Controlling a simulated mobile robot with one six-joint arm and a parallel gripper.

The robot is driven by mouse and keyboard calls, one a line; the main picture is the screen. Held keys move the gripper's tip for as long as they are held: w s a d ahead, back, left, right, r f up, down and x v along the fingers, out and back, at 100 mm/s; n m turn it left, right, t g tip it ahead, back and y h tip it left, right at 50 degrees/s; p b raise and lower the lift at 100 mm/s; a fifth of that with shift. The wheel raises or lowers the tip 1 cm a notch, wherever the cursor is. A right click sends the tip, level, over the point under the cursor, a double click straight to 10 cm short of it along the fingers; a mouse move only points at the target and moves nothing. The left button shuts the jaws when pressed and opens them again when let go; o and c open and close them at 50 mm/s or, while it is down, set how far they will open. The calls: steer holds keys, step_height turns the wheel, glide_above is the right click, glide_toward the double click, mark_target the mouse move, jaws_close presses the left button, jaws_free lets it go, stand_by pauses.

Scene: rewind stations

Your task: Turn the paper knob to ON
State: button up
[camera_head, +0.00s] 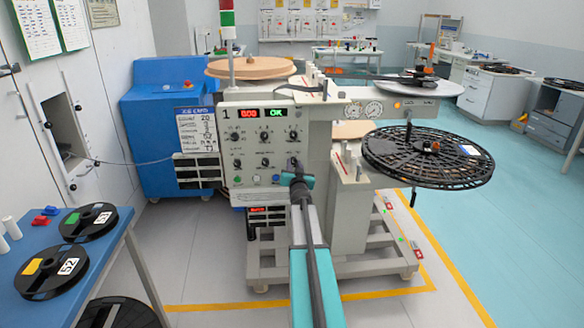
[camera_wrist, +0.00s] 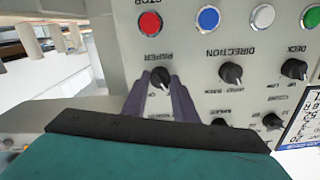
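The knob's small ON/OFF marks are too small to read surely. In the head view my gripper (camera_head: 293,172) reaches the lower right of the panel and mostly hides the knob.
A red stop button (camera_wrist: 149,22), a blue button (camera_wrist: 208,18) and a direction knob (camera_wrist: 231,74) are close by. A black reel (camera_head: 428,157) juts out right of the machine. A blue table (camera_head: 105,255) with reels stands at left. Open floor lies at right.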

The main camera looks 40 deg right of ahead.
steer(key=shift+c, duration=1.4)
steer(key=shift+a, duration=0.35)
steer(key=shift+d+r, duration=0.2)
steer(key=shift+d, duration=0.1)
